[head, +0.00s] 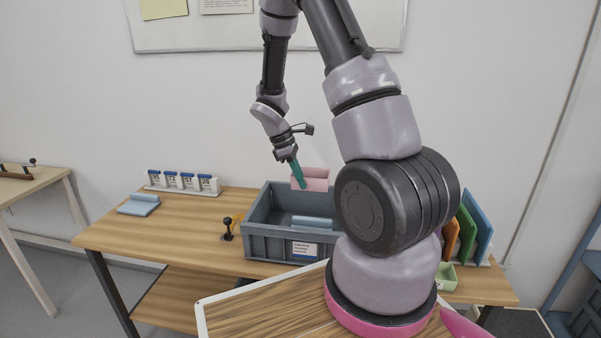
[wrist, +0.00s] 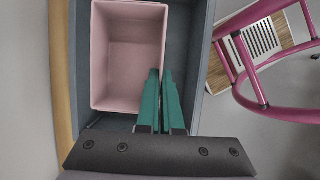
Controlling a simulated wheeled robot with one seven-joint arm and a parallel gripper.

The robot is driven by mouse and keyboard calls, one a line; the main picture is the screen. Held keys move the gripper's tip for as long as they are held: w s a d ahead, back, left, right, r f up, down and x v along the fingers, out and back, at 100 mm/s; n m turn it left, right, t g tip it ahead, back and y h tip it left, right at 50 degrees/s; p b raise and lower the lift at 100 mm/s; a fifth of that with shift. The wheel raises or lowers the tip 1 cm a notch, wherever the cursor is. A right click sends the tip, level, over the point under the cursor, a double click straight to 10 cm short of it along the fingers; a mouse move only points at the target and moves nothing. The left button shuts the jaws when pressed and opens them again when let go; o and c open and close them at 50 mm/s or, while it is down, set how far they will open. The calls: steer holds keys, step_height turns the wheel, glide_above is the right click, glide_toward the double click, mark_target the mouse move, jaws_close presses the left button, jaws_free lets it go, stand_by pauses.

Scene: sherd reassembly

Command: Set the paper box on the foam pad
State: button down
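The paper box (wrist: 128,60) is pink, open-topped and empty in the wrist view. In the head view the paper box (head: 315,181) shows above the grey crate's back part. My gripper (head: 295,176) has teal fingers pointing down at the box. In the wrist view my gripper (wrist: 161,72) has its fingertips close together, one on each side of the box's right wall, and looks shut on it.
The grey crate (head: 268,245) stands mid-table; a blue-grey piece (head: 312,222) lies inside it. Numbered holders (head: 182,181) stand behind the pad. A small black-knobbed object (head: 227,229) stands left of the crate. Coloured panels (head: 466,235) stand at the right.

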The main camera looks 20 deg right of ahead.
steer(key=shift+f, duration=9.05)
steer(key=shift+f, duration=0.65)
steer(key=c, duration=1)
jaws_free()
step_height(320, 180, up, 12)
